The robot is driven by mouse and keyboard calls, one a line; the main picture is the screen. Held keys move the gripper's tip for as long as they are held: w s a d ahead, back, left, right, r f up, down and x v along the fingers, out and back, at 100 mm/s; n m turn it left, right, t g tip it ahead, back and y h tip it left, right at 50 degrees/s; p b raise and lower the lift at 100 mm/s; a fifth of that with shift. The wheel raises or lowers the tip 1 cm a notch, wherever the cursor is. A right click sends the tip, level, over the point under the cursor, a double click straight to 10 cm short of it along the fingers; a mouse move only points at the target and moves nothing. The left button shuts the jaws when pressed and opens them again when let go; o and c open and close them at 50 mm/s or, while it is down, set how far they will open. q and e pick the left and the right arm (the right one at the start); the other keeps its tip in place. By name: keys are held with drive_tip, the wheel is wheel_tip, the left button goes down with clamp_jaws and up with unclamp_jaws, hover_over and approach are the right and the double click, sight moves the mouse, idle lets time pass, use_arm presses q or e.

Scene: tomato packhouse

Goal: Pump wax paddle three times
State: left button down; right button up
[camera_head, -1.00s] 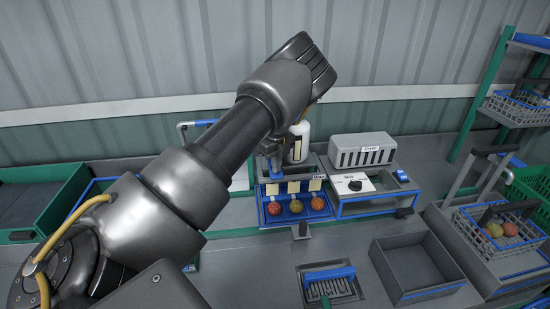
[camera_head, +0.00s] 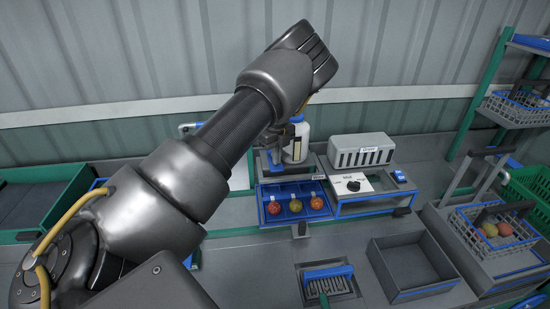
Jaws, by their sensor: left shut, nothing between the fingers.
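The wax station stands at the back of the bench in the head view. Its blue tray (camera_head: 265,216) holds three tomatoes in a row, red (camera_head: 274,208), mottled green-yellow (camera_head: 295,206) and orange-red (camera_head: 316,201). A white bottle (camera_head: 301,143) stands upright behind it, beside a dark and blue upright part (camera_head: 273,163). A small dark paddle-like tab (camera_head: 300,231) juts out at the front. My left gripper (camera_head: 279,136) is shut and empty above the station, mostly hidden behind my wrist. Whether it touches anything I cannot tell. My right gripper is out of view.
A grey dryer (camera_head: 361,150) and a blue-framed stand with a dial (camera_head: 353,186) stand right of the station. In front are an empty grey bin (camera_head: 413,262) and a blue-backed brush (camera_head: 327,272). A wire basket with fruit (camera_head: 503,222) is at the right.

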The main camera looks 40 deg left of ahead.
use_arm(q)
wheel_tip(320, 180, up, 5)
drive_tip(key=p, duration=0.3)
drive_tip(key=shift+r+p, duration=0.1)
drive_tip(key=shift+p, duration=0.25)
idle(0.3)
